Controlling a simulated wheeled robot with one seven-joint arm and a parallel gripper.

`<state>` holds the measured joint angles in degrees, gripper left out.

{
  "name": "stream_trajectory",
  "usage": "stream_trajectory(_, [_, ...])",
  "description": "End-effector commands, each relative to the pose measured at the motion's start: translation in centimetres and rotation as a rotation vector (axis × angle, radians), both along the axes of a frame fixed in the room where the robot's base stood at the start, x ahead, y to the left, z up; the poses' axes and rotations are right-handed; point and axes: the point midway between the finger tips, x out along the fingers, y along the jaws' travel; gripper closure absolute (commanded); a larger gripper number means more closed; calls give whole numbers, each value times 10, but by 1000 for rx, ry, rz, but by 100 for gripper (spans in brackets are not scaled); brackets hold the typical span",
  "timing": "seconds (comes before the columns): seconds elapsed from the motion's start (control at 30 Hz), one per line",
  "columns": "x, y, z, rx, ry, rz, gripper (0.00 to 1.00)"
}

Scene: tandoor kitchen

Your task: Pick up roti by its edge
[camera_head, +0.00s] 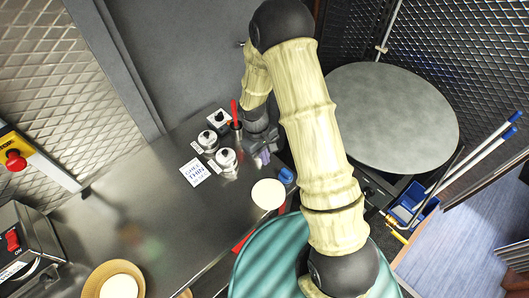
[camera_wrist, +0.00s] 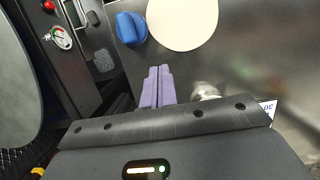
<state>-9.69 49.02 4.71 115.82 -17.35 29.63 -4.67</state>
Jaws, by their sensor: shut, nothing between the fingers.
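A pale round roti (camera_head: 268,194) lies flat on the steel counter near its right edge, beside a blue knob. In the wrist view the roti (camera_wrist: 182,20) is at the top, partly cut off by the frame. My gripper (camera_head: 264,156) is above and behind the roti in the head view, apart from it. In the wrist view my gripper's purple fingers (camera_wrist: 158,74) are together with nothing between them. The fingertips point toward the roti's near edge, with a gap between.
A blue knob (camera_head: 286,175) sits close beside the roti, at the counter edge. Several white-and-black knobbed devices (camera_head: 225,158) and a printed card (camera_head: 195,172) are to the left. Another pale disc (camera_head: 119,287) is in a wooden bowl (camera_head: 91,288). The middle of the counter (camera_head: 180,215) is clear.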

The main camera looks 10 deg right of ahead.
Motion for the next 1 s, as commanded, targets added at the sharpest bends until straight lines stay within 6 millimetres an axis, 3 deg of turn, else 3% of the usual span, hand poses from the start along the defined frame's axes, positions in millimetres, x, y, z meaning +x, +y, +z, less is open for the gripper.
stream_trajectory(0.5, [-13,-9,-60,0,1,1,100])
stream_trajectory(1.0, [-15,-12,-68,-1,-1,-1,100])
